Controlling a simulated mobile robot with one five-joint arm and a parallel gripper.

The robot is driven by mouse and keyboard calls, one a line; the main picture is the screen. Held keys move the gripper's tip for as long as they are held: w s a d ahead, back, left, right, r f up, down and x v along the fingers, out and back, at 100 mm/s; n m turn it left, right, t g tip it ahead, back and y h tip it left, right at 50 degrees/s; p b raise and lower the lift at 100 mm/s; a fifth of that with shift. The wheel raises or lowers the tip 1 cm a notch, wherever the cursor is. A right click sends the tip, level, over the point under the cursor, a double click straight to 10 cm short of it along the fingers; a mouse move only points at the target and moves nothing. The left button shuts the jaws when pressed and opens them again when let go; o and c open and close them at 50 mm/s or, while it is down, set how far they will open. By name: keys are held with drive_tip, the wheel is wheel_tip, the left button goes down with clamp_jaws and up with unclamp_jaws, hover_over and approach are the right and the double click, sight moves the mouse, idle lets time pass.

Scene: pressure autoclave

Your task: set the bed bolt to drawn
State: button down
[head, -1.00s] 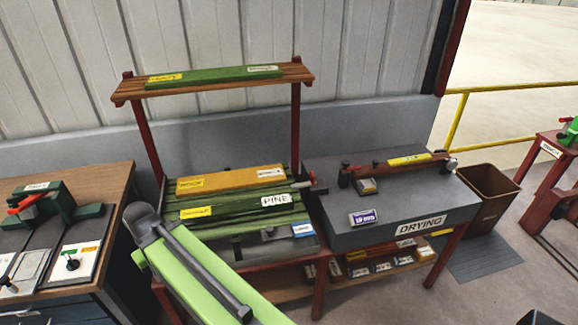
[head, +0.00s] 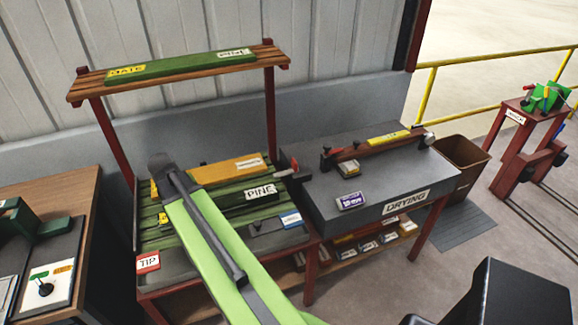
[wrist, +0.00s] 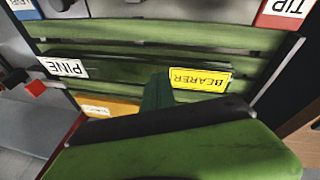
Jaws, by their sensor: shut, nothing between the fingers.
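A red-tipped, dark handle (head: 288,172) sticks out at the right edge of the slatted bench, beside the PINE label; it looks like the bed bolt, but its setting cannot be made out. It seems to show in the wrist view as a red and black piece (wrist: 35,88) at the left. My green arm reaches over the bench in the head view, left of this handle. My gripper (wrist: 157,92) shows in the wrist view as a dark green tip above the slats, shut and empty, apart from the handle. The green slats (wrist: 165,35) lie below it.
A shelf (head: 90,88) with a green board stands over the bench's back. The grey DRYING table (head: 330,200) is close on the right, with a bar across it. A brown bin (head: 462,165) stands beyond it. A wooden table (head: 60,180) is at left.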

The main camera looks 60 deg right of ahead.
drive_tip(key=s+d+m+h, duration=0.1)
drive_tip(key=s+d, duration=0.1)
drive_tip(key=d, duration=0.8)
drive_tip(key=s+d+m+h, duration=0.1)
drive_tip(key=s+d+m, duration=0.15)
drive_tip(key=d, duration=0.75)
drive_tip(key=g+h+b, duration=0.1)
drive_tip(key=h, duration=0.1)
approach(280, 175)
wheel_tip(280, 175, up, 5)
drive_tip(key=shift+s+a+r+m, duration=0.1)
drive_tip(key=shift+r+m, duration=0.05)
drive_tip(key=shift+m, duration=0.2)
drive_tip(key=b+x, duration=0.9)
drive_tip(key=x, duration=0.2)
drive_tip(key=shift+a, duration=0.2)
drive_tip(key=shift+s+d+r+p, duration=0.15)
drive_tip(key=shift+s+d+p, duration=0.05)
drive_tip(key=shift+s+d, duration=0.25)
drive_tip(key=shift+s+d+r+p, duration=0.2)
drive_tip(key=shift+s+d, duration=0.1)
drive_tip(key=shift+d, duration=0.25)
drive_tip(key=shift+s+d, duration=0.4)
drive_tip(key=shift+d, duration=0.1)
